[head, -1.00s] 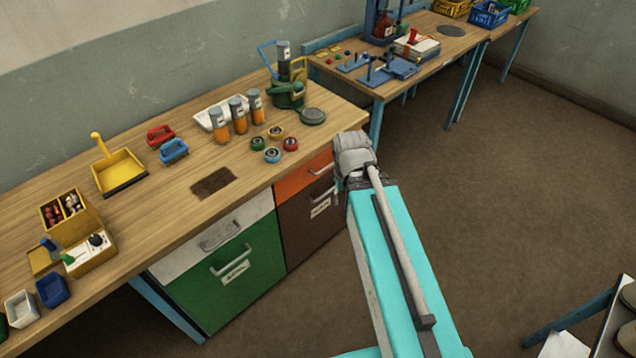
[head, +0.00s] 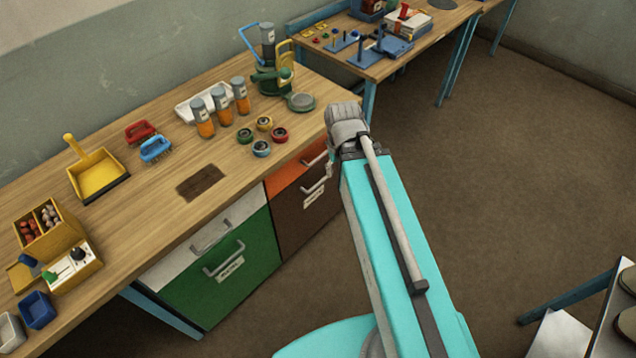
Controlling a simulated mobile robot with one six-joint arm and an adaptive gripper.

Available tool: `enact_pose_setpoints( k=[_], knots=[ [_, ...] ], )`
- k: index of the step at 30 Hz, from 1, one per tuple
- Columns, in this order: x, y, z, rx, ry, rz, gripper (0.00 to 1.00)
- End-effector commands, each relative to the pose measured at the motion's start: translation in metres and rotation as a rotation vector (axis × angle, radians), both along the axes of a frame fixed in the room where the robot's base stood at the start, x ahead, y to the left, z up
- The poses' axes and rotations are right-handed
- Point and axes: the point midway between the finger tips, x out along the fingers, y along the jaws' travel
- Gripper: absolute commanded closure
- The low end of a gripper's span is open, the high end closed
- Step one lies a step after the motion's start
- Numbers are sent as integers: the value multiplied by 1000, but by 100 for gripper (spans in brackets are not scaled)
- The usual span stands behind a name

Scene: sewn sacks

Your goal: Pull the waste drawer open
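A cabinet under the workbench has four fronts: white (head: 190,252) above green (head: 250,265) on the left, and orange (head: 287,181) above brown (head: 290,225) on the right. All appear closed. Each front has a grey bar handle; the green one's handle (head: 224,262) is at its upper part. The green and brown fronts carry small white labels too small to read, so I cannot tell which is the waste drawer. My turquoise arm reaches up at the right edge of the brown front. My gripper is not clearly visible; the arm hides that area.
The workbench top (head: 235,190) holds a yellow dustpan (head: 97,178), red and blue brushes, orange-filled jars (head: 222,110) and small round tins. A second bench (head: 385,70) stands behind. A pale table (head: 622,320) is at lower right. Brown floor right of my arm is clear.

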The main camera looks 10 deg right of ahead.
Motion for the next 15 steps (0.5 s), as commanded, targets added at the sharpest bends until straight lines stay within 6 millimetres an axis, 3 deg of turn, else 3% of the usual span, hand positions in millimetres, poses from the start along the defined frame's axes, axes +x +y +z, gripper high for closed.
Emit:
enact_pose_setpoints(
  k=[8, 15],
  knots=[
    [3, 1, -13, 23, -2, -5, 43],
    [14, -2, -48, 99, -9, -26, 43]
  ],
)
